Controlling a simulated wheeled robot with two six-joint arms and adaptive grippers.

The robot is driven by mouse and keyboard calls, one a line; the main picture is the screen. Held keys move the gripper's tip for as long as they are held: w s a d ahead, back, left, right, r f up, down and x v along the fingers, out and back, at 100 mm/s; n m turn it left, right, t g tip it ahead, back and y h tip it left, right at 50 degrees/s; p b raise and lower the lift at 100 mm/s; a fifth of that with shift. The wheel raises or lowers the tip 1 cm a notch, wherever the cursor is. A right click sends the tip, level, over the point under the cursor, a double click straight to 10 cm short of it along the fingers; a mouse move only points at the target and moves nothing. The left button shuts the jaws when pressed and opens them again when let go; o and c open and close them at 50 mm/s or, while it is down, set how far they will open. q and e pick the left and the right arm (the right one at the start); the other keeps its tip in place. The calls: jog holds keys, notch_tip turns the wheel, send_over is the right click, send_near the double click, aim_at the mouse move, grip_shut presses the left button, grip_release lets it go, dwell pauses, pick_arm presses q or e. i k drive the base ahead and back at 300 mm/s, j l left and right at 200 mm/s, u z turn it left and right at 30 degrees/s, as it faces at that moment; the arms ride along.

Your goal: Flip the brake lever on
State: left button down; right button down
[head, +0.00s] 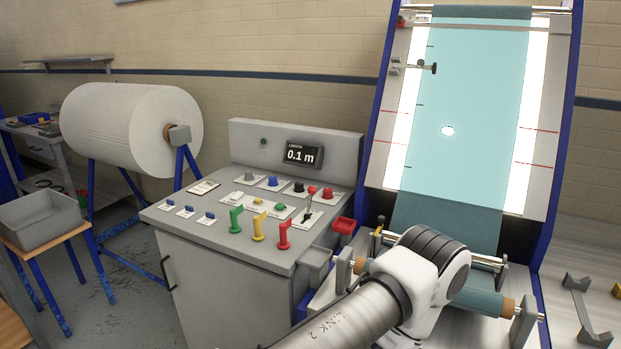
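A small dark lever with a red knob (311,191) stands on a white plate at the right side of the grey control console (222,254). It looks like the brake lever, but its label is too small to read. Its stem rises from the plate and leans slightly to the right. One of my arms enters from the bottom and covers part of the machine at the lower right. Neither gripper shows, and nothing of mine touches the lever.
The console also carries coloured buttons and green, yellow and red handles (284,236). Its display (304,155) reads 0.1 m. Teal fabric (467,100) hangs on the right; a white roll (120,125) stands left.

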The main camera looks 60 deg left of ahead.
aim_at(312, 190)
jog(key=k+j, duration=0.1)
jog(key=j, duration=0.35)
jog(key=k+j, duration=0.15)
jog(key=j, duration=0.3)
jog(key=k+j+z, duration=0.1)
jog(key=j, duration=0.35)
jog(key=k+j, duration=0.15)
jog(key=j, duration=0.3)
jog(key=k+j, duration=0.15)
jog(key=j, duration=0.25)
jog(key=k+j, duration=0.1)
jog(key=j, duration=0.35)
jog(key=k+j+z, duration=0.1)
jog(key=j, duration=0.35)
jog(key=k+j, duration=0.2)
jog(key=j, duration=0.2)
